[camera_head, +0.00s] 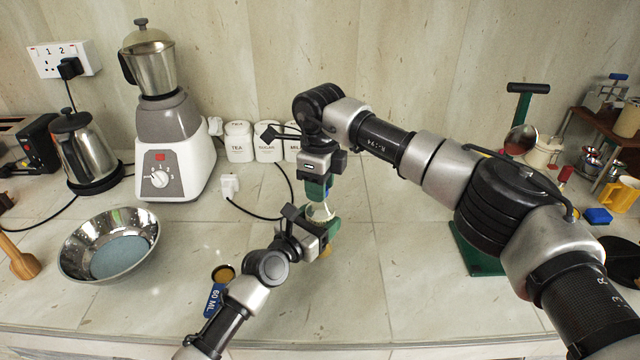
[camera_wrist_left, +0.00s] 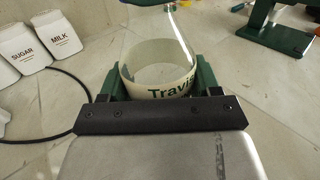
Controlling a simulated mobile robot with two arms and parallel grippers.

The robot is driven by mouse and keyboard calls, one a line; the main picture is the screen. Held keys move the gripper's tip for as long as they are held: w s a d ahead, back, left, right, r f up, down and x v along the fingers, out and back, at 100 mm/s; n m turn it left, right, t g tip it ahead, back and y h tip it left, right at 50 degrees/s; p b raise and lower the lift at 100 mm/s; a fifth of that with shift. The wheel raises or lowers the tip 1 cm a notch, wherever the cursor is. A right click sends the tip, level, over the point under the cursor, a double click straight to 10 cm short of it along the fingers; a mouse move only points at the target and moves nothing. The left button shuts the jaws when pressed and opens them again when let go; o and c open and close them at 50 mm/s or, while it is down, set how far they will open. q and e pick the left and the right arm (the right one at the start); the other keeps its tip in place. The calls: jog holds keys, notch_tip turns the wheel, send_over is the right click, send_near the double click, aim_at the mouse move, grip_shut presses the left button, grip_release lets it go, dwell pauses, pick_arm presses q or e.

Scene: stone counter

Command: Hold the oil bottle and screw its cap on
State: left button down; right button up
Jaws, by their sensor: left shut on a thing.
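The oil bottle (camera_head: 322,213) is clear with a pale label band, which shows dark lettering in the left wrist view (camera_wrist_left: 158,78). It stands on the counter. My left gripper (camera_head: 328,232) is shut around its lower body, with a green finger on each side in the left wrist view (camera_wrist_left: 155,78). My right gripper (camera_head: 318,193) points down over the top of the bottle. Its fingers hide the bottle's neck. I cannot make out the cap, nor whether the right fingers hold it.
A steel bowl (camera_head: 75,249) and a blue 60 ML measuring scoop (camera_head: 214,300) lie to the left. A blender (camera_head: 170,150), a kettle (camera_head: 85,150) and white canisters (camera_head: 239,142) stand behind. A green stand base (camera_head: 470,250) is to the right. The front middle counter is clear.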

jog(key=o, duration=1.1)
jog(key=shift+c, duration=0.2)
notch_tip(320, 180, up, 12)
pick_arm(q)
jog(key=shift+c, duration=0.7)
grip_release()
